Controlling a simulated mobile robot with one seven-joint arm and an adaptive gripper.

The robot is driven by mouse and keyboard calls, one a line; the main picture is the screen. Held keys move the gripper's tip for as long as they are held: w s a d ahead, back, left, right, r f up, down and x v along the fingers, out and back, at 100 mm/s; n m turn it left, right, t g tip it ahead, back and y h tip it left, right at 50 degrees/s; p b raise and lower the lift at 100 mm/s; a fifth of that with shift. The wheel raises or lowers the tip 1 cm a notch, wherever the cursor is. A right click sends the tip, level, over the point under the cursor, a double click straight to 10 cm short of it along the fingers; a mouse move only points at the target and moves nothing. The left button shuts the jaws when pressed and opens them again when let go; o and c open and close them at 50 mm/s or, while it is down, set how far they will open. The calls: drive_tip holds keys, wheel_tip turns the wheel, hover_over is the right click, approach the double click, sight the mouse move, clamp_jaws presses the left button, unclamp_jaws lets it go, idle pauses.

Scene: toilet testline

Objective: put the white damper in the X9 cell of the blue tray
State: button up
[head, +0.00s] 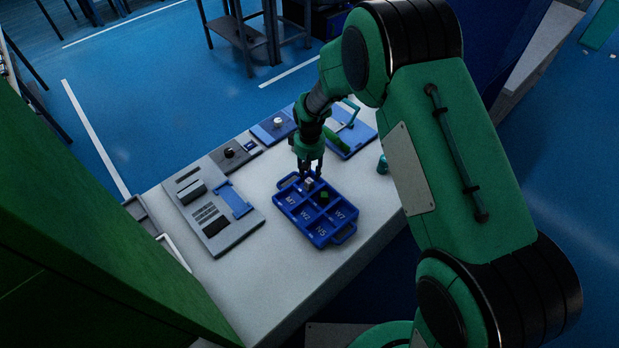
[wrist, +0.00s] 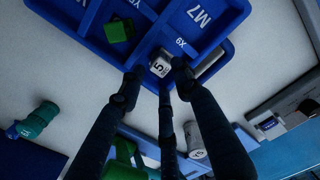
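The blue tray (head: 318,232) lies on the white table, with cells marked M7, W2, W7 and N5. The white damper (wrist: 160,66), with a dark 5 on it, is in the X9 cell beside the X9 label in the wrist view. It is a small pale shape at the tray's far end in the head view (head: 309,183). My gripper (wrist: 156,70) is right over this cell, its dark fingers around the damper. The fingertips stand wider than the damper, with a gap on the left. Whether the right fingertip touches it I cannot tell.
A green part (wrist: 118,30) sits in a neighbouring cell. A teal cylinder (head: 382,165) stands right of the tray. Grey and blue fixtures (head: 212,205) lie to the left, and a blue plate with a white knob (head: 278,122) lies behind. A green panel (head: 90,230) borders the left.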

wheel_tip(320, 180, up, 7)
drive_tip(key=shift+p, duration=0.3)
idle(0.8)
wheel_tip(320, 180, up, 13)
drive_tip(key=m+t, duration=0.1)
hover_over(310, 180)
drive_tip(key=s+d, duration=0.2)
drive_tip(key=d, duration=0.3)
drive_tip(key=s+d+r+m+t, duration=0.1)
drive_tip(key=s+d+r, duration=0.35)
drive_tip(key=r, duration=0.35)
drive_tip(key=s+d+r+m+t, duration=0.1)
drive_tip(key=s+d+r+m, duration=0.1)
drive_tip(key=s+d+r, duration=0.4)
drive_tip(key=s+d+r+m+t, duration=0.1)
drive_tip(key=s+d+r, duration=0.1)
drive_tip(key=s, duration=0.5)
drive_tip(key=s+d+r+m, duration=0.1)
drive_tip(key=s+d+r, duration=0.2)
drive_tip(key=s+r, duration=0.2)
drive_tip(key=s+d+r+m+t, duration=0.1)
drive_tip(key=s+d+r, duration=0.2)
drive_tip(key=s, duration=0.7)
drive_tip(key=shift+s+r+t, duration=0.2)
drive_tip(key=shift+s+t, duration=0.05)
drive_tip(key=shift+t, duration=0.05)
drive_tip(key=shift+d+f, duration=0.1)
